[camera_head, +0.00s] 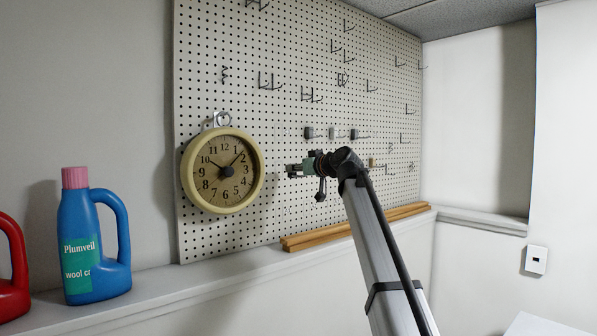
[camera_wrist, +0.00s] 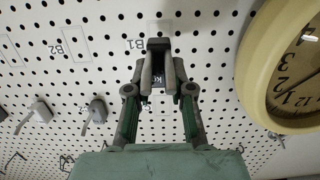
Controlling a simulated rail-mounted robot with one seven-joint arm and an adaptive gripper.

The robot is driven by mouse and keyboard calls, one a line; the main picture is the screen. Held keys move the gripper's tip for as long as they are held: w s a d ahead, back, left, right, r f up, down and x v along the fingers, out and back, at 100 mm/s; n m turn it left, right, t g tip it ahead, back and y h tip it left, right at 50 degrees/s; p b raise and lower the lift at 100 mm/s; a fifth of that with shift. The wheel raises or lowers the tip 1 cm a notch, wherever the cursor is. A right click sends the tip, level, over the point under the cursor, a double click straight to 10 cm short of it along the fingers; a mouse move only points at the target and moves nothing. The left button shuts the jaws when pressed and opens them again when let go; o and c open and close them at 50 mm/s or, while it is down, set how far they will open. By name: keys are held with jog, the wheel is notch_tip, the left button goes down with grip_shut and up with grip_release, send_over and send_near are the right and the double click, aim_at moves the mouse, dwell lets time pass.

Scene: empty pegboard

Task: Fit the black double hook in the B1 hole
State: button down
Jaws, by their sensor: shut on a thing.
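My gripper (camera_wrist: 160,75) is shut on the black double hook (camera_wrist: 158,44), whose dark end shows between and just beyond the fingertips in the wrist view. The rest of the hook is hidden by the fingers. The B1 label (camera_wrist: 134,44) is on the white pegboard (camera_wrist: 210,70) just left of the fingertips. A faint outlined rectangle shows above the hook end. I cannot tell whether the hook touches the board. In the head view, my gripper (camera_head: 292,171) is close to the pegboard (camera_head: 290,40), right of the clock.
A round yellow-rimmed clock (camera_head: 222,171) hangs close beside my gripper; it also shows at the wrist view's right edge (camera_wrist: 255,70). The B2 label (camera_wrist: 57,49) is further left. Several hooks hang on the board. Wooden strips (camera_head: 345,232) lie on the ledge below; a blue bottle (camera_head: 85,250) stands left.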

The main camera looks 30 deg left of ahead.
jog(key=shift+r+b+x, duration=0.2)
jog(key=shift+b+x, duration=0.3)
jog(key=shift+x, duration=1.2)
jog(key=shift+b, duration=1)
dwell(0.5)
jog(key=shift+r+p+x, duration=0.25)
jog(key=shift+p+x, duration=0.25)
jog(key=shift+x, duration=0.6)
dwell(0.4)
jog(key=shift+w+a, duration=0.1)
jog(key=shift+a, duration=0.15)
jog(key=c, duration=0.9)
grip_release()
jog(key=shift+a+f, duration=0.1)
jog(key=shift+a, duration=0.05)
jog(key=shift+c, duration=0.2)
